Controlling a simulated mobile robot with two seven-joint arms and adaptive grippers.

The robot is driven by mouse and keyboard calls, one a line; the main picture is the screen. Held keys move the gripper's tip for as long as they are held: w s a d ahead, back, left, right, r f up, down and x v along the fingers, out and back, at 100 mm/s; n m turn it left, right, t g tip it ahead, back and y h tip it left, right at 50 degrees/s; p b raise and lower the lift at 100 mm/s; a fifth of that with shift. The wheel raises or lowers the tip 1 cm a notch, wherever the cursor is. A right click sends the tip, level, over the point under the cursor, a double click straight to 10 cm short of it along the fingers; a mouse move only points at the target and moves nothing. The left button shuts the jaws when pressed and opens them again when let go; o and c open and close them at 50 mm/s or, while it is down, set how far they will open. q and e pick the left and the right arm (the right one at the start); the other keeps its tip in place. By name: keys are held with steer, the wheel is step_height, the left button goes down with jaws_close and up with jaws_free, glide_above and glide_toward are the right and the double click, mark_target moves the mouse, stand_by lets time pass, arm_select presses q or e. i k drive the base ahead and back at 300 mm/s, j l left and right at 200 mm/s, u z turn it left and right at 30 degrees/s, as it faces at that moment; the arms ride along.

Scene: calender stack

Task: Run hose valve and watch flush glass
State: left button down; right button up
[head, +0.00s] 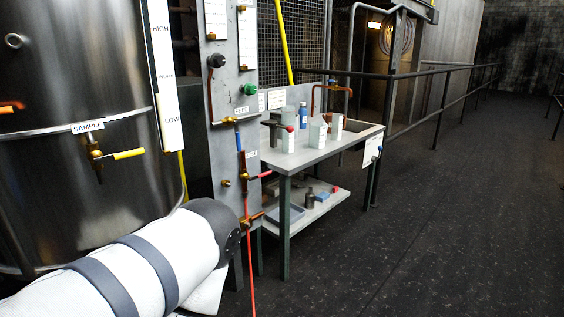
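A grey panel (224,160) with copper piping stands left of centre. A valve with a red handle (264,175) sits on its piping, beside a small label (251,155) that seems to read "HOSE". A red hose (251,272) runs down below it to the floor. My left arm comes in from the lower left, in front of the panel's foot. Neither gripper shows.
A steel tank (65,170) with a yellow-handled sample valve (128,154) fills the left. A workbench (300,158) with bottles and containers stands right of the panel. A dark railing (420,72) runs behind. The dark floor (440,220) at right is clear.

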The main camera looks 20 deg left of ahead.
mark_target(257, 176)
steer(key=i, duration=2.5)
steer(key=i+l+u, duration=0.1)
steer(key=i+u, duration=0.2)
steer(key=i, duration=0.25)
steer(key=i+l+u, duration=0.25)
steer(key=i, duration=0.25)
steer(key=i+l+u, duration=0.3)
steer(key=i, duration=0.2)
steer(key=i+l+u, duration=0.25)
steer(key=i+l, duration=0.15)
steer(key=i+u, duration=0.1)
steer(key=u, duration=2.65)
